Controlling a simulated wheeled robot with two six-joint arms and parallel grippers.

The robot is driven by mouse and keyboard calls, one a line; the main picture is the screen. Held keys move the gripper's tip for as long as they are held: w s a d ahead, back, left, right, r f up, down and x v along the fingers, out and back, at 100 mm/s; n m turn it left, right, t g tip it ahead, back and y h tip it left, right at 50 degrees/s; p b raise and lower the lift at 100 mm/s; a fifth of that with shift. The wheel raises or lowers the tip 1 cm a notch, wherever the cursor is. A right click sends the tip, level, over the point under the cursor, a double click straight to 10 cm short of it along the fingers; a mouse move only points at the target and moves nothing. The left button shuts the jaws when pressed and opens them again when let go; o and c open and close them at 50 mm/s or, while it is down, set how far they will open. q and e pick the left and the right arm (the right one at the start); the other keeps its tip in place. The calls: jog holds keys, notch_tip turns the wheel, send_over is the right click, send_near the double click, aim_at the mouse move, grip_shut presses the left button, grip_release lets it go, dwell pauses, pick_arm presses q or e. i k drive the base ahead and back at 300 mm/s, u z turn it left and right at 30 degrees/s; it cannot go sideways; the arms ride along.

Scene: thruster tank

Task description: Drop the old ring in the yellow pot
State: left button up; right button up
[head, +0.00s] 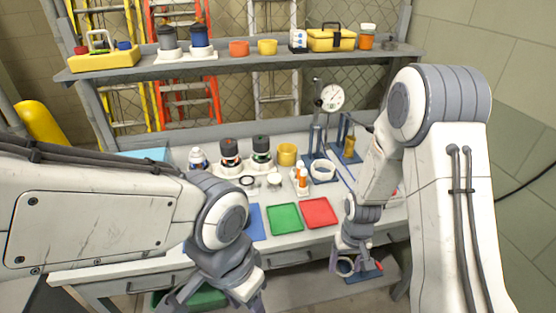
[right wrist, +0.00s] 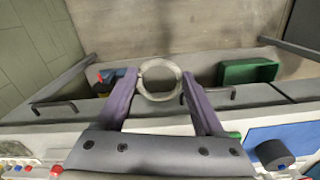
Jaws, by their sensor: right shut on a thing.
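My right gripper (head: 346,264) is shut on a pale grey ring, low in front of the bench's front edge. In the right wrist view, the ring (right wrist: 160,97) sits between the two fingertips, with its hole open to view. A yellow pot (head: 287,153) stands upright on the bench, well behind and left of the right gripper. Another yellow pot (head: 267,47) stands on the upper shelf. The inside of either pot is hard to make out. My left gripper (head: 215,303) is at the bottom edge, fingers spread and tips partly cut off. I see nothing between them.
Green (head: 285,218) and red (head: 319,212) trays lie at the bench front. A white bowl (head: 323,170), bottles and a dial gauge stand (head: 332,97) crowd the bench behind them. A green bin (right wrist: 248,71) lies below the bench. An orange pot (head: 238,48) is on the shelf.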

aim_at(284, 162)
jog(key=u, duration=3.55)
jog(key=k, duration=1.55)
jog(key=z, duration=2)
jog(key=i, duration=0.5)
jog(key=z, duration=0.1)
